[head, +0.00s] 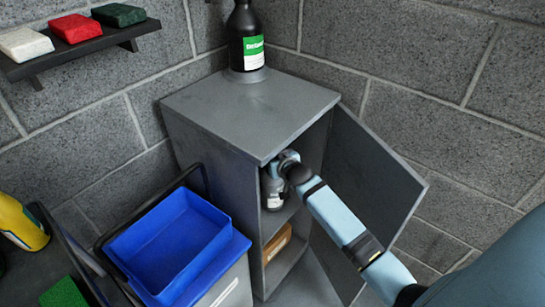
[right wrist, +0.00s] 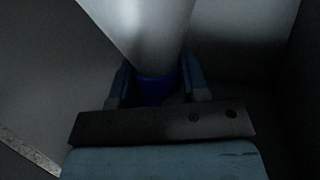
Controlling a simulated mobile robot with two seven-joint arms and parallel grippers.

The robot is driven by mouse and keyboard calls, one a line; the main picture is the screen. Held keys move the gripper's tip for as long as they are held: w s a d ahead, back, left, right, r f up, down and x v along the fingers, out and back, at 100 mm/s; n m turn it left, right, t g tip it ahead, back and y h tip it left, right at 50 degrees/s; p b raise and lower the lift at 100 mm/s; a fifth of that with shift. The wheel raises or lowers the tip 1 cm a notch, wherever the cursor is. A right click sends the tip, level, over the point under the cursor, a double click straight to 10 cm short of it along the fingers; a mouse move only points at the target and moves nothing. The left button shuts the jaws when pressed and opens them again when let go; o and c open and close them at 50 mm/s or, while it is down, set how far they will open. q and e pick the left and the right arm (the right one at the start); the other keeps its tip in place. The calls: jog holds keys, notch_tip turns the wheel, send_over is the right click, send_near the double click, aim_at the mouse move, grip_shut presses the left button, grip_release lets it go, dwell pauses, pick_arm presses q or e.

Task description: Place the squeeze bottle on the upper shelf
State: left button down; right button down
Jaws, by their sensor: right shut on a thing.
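The squeeze bottle (head: 273,190) is pale grey with a white label. It is upright inside the open grey cabinet, at the upper shelf (head: 291,208); I cannot tell whether its base touches the shelf. My right gripper (head: 284,163) reaches in through the cabinet opening and is at the bottle's top. In the right wrist view, my right gripper (right wrist: 157,88) is shut on a blue part of the bottle, with its pale body (right wrist: 150,30) beyond. The fingertips are partly hidden in the head view. My left gripper is not in view.
The cabinet door (head: 370,175) stands open to the right of my arm. A brown box (head: 277,245) is on the lower level. A dark bottle (head: 244,35) stands on the cabinet top. A blue bin (head: 170,240) is at the left. A wall shelf (head: 85,45) holds coloured pads.

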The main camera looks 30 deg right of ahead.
jog(key=c, duration=0.9)
grip_release()
jog(key=shift+o, duration=1.4)
